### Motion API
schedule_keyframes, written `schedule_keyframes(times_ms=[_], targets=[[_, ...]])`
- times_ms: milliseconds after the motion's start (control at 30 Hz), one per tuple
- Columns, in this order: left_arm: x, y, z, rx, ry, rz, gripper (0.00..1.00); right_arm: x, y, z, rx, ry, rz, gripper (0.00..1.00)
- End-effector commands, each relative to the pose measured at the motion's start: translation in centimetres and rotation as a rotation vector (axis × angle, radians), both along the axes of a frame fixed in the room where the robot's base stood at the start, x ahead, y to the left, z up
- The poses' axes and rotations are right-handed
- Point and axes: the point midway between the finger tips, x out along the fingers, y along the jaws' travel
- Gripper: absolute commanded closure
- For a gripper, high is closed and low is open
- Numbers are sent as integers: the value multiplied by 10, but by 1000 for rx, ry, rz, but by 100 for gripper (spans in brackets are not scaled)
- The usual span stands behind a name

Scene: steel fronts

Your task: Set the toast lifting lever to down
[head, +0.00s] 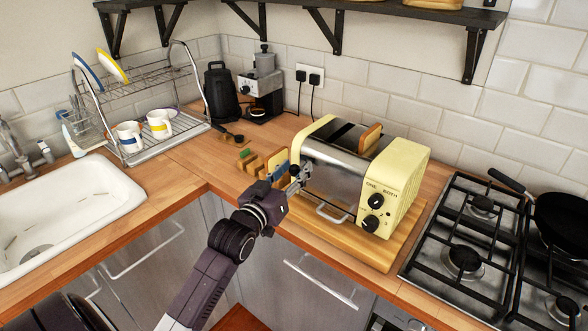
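The toaster (398,188) is cream yellow with steel sides and stands on a wooden board on the counter. A slice of bread (371,138) sticks up out of its top slot. Two black knobs are on its right end, the upper one (375,200) under the words "ONE BOTH". I cannot make out for sure which part is the lifting lever. My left gripper (299,179) is at the toaster's left front side, close to it or touching. Its fingers blend with the steel, so its opening is unclear. My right gripper is out of view.
The wooden board (376,255) reaches the counter's front edge. A gas hob (462,235) with a black pan (562,220) is at the right. Upright tan pieces (253,164) stand left of the toaster. A coffee machine (262,88), dish rack (150,80) and sink (60,205) are further left.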

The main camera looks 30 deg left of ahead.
Motion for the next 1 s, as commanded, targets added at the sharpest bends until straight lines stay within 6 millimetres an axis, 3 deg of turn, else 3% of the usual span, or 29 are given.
schedule_keyframes(times_ms=[167, 500, 800, 1000], targets=[[0, 0, 0, 0, 0, 0, 63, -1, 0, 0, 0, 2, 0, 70], [0, 0, 0, 0, 0, 0, 100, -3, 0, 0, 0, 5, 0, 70], [0, 0, -3, -1, 1, 0, 100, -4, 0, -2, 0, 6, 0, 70], [0, 0, -30, -2, 3, 0, 100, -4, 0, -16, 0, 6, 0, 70]])
